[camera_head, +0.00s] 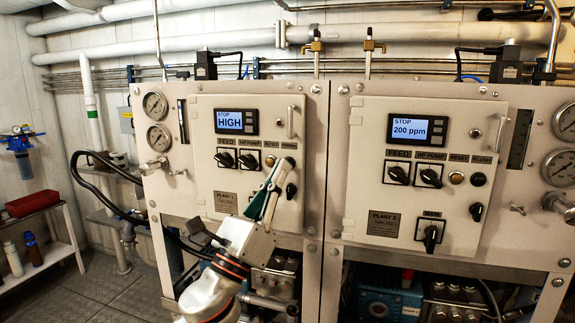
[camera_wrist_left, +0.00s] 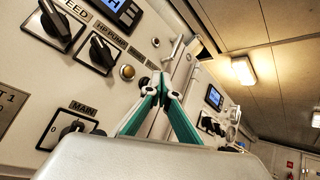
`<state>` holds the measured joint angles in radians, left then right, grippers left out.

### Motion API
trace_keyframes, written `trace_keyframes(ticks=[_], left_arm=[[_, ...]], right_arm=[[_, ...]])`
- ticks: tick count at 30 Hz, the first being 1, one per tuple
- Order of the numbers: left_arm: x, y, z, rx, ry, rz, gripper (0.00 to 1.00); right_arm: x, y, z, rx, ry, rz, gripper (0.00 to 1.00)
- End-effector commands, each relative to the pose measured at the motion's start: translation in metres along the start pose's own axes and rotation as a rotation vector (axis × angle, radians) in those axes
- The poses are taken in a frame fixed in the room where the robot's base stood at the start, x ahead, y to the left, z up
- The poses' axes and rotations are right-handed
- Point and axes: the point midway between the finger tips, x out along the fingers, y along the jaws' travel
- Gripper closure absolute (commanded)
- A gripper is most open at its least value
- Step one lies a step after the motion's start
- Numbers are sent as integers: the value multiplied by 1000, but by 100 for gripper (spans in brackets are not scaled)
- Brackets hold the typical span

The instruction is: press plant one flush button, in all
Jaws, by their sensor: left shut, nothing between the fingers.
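The plant 1 panel (camera_head: 232,190) is the left white panel, its display (camera_head: 235,122) reading STOP and HIGH. The flush label (camera_head: 289,145) is at the right end of its upper row of controls. I cannot tell whether the tips touch the flush button. My right gripper is not in view.
Plant 1 has feed (camera_head: 225,159), HP pump (camera_head: 248,161) and main (camera_head: 291,190) knobs close by. A handle (camera_head: 291,122) projects above the flush label. The plant 2 panel (camera_head: 365,200) stands to the right. A shelf with a red bin (camera_head: 32,203) is at far left.

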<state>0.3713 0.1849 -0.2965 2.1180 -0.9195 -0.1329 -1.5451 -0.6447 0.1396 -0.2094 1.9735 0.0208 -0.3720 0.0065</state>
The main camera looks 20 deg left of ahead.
Motion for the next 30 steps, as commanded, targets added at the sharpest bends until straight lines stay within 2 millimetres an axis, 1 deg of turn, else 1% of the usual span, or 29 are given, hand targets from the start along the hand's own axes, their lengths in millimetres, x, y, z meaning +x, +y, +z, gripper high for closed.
trace_keyframes(ticks=[7, 15, 30], left_arm=[[0, 0, 0, 0, 0, 0, 100], [6, 4, -4, 0, 0, 0, 100], [7, 5, -5, 0, 0, 0, 100]], right_arm=[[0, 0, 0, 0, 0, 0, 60], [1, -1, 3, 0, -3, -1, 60], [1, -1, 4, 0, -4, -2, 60]])
